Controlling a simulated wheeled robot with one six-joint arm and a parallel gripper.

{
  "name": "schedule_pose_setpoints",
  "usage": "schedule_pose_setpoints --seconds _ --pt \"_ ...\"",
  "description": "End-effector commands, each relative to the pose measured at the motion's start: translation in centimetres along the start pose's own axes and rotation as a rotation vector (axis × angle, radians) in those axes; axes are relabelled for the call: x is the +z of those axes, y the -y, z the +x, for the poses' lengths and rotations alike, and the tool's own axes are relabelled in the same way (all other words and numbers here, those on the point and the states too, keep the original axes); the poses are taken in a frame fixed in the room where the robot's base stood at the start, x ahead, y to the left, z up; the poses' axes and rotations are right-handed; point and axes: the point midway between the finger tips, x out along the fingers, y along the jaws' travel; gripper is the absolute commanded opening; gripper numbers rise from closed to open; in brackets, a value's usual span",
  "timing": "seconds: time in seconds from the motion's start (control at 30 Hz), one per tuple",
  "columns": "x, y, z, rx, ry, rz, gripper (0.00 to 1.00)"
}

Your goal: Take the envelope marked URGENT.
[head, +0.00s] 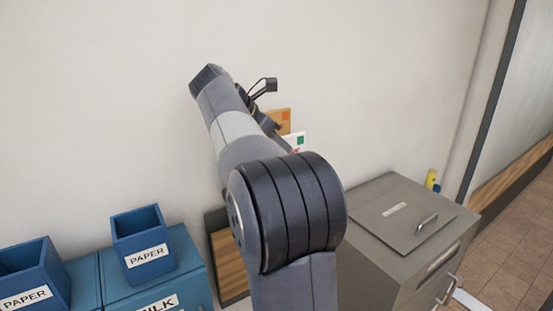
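Two envelopes stand against the wall behind my arm, partly hidden by it. One is tan-orange (283,116) with an orange stamp. The other is white (296,139) with a green stamp and a small red mark at its lower edge. No URGENT marking is readable on either. My gripper (268,122) is mostly hidden behind my own arm. Only dark parts and a thin cable show, close to the left side of the envelopes. I cannot see its fingertips, nor whether it touches or holds anything.
A grey metal box (390,212) with a handled lid stands at right, with a yellow object (430,178) behind it. Blue bins labelled PAPER (146,240) (30,285) stand on blue boxes (185,262) at lower left. A wood-fronted unit (230,262) stands between. The wall above is bare.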

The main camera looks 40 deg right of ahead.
Motion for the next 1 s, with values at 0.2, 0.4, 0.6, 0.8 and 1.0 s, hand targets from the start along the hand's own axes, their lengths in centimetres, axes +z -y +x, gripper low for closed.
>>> schedule_pose_setpoints --seconds 0.2,0.4,0.6,0.8,1.0 --pt "-0.01 -0.01 -0.03 0.0 0.0 0.0 0.28" --pt "-0.01 -0.01 -0.04 0.0 0.0 0.0 0.11" --pt "-0.01 -0.01 -0.04 0.0 0.0 -0.001 0.0" --pt "0.01 -0.01 -0.06 0.0 0.001 0.0 0.0" --pt "0.17 -0.03 -0.21 0.001 0.001 0.0 0.0"
